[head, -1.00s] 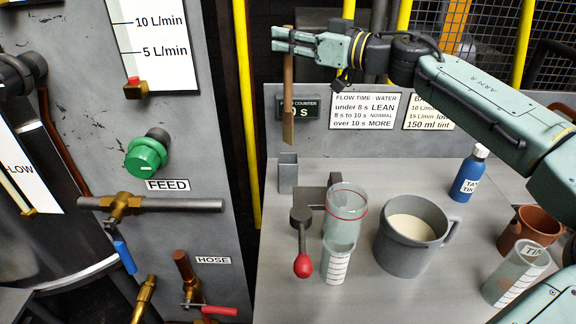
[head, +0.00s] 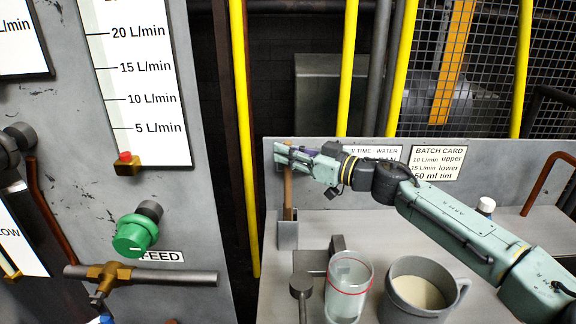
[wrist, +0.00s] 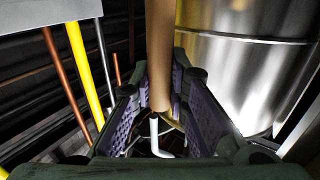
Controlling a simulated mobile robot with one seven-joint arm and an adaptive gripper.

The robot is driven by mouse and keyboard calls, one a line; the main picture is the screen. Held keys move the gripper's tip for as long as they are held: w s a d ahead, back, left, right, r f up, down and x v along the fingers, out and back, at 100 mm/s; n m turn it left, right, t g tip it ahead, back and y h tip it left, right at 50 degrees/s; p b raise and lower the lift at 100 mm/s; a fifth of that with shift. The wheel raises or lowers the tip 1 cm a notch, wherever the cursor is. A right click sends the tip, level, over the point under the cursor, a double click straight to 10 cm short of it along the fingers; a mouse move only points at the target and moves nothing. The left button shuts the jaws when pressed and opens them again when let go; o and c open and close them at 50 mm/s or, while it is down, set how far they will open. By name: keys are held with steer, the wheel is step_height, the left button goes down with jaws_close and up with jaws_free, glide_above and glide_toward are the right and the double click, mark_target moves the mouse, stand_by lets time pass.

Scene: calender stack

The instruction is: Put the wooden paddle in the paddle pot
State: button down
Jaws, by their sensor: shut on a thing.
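The wooden paddle (head: 288,190) hangs upright from my gripper (head: 284,153) in the head view, which is shut on its upper part. The small square grey pot (head: 288,236), which looks like the paddle pot, stands on the counter directly below. The paddle's lower end meets the pot's rim in the picture; I cannot tell whether it is inside or behind it. In the wrist view, the paddle (wrist: 159,50) runs between the purple-padded fingers of my gripper (wrist: 160,110). The pot cannot be made out there.
A red-ringed clear beaker (head: 349,285), a grey jug (head: 418,290) of pale liquid and a dark-knobbed lever (head: 301,287) stand in front of the pot. A panel with a green knob (head: 135,235) is at left. A back panel (head: 500,165) rises behind the counter.

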steer(key=shift+f+p, duration=0.3)
steer(key=shift+f, duration=1.75)
steer(key=shift+f, duration=0.1)
steer(key=c, duration=1.6)
jaws_free()
steer(key=shift+o, duration=0.2)
steer(key=shift+s+d, duration=0.15)
steer(key=shift+d, duration=0.15)
steer(key=b, duration=0.3)
glide_toward(291, 168)
steer(key=shift+s+d, duration=0.2)
steer(key=shift+d, duration=0.3)
